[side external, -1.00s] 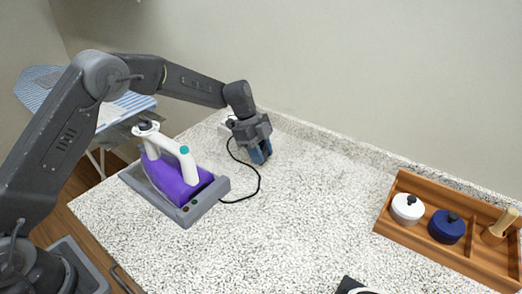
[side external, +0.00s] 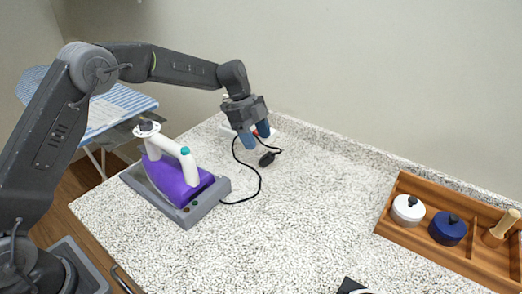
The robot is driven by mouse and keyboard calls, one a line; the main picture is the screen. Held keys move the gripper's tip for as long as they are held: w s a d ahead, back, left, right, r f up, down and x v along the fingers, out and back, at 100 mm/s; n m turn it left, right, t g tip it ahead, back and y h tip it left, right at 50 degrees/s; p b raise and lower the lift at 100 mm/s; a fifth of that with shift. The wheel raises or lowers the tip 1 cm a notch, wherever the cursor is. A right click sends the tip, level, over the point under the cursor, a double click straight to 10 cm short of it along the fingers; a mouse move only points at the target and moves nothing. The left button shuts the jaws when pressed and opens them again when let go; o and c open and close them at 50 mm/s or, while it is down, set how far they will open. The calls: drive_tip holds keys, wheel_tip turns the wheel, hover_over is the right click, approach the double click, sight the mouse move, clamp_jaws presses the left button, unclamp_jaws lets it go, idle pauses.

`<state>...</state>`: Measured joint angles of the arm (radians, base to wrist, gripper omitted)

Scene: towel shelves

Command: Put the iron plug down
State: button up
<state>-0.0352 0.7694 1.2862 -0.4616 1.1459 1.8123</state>
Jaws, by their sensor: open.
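The black iron plug (side external: 267,159) lies on the speckled countertop, at the end of the iron's black cord (side external: 257,178). My gripper (side external: 256,141) is open and empty. It is raised just above and to the left of the plug in the picture, apart from it. The purple and white iron (side external: 178,178) rests in a grey tray (side external: 207,204) at the left of the counter.
A wooden tray (side external: 403,234) at the right holds a white lidded pot (side external: 407,210), a blue lidded pot (side external: 447,228) and a wooden item (side external: 503,228). A striped ironing board (side external: 125,101) stands behind at left. The middle countertop (side external: 310,215) is clear.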

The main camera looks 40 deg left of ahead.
drive_tip(key=v, duration=0.7)
drive_tip(key=shift+r, duration=0.25)
drive_tip(key=s+r+n+t+y, duration=0.1)
drive_tip(key=s+r+n, duration=0.4)
drive_tip(key=s, duration=0.4)
drive_tip(key=s+r+n+t+y, duration=0.2)
drive_tip(key=s+r+n, duration=0.3)
drive_tip(key=s, duration=0.5)
drive_tip(key=s+f+n+t+y, duration=0.1)
drive_tip(key=s+n, duration=0.3)
drive_tip(key=s, duration=0.4)
drive_tip(key=s+a+f+n+t, duration=0.1)
drive_tip(key=s+f+n, duration=0.2)
drive_tip(key=s, duration=0.4)
drive_tip(key=shift+s+a+f+n+t+y, duration=0.3)
drive_tip(key=shift+s+a+n+y, duration=0.1)
drive_tip(key=shift+n, duration=0.1)
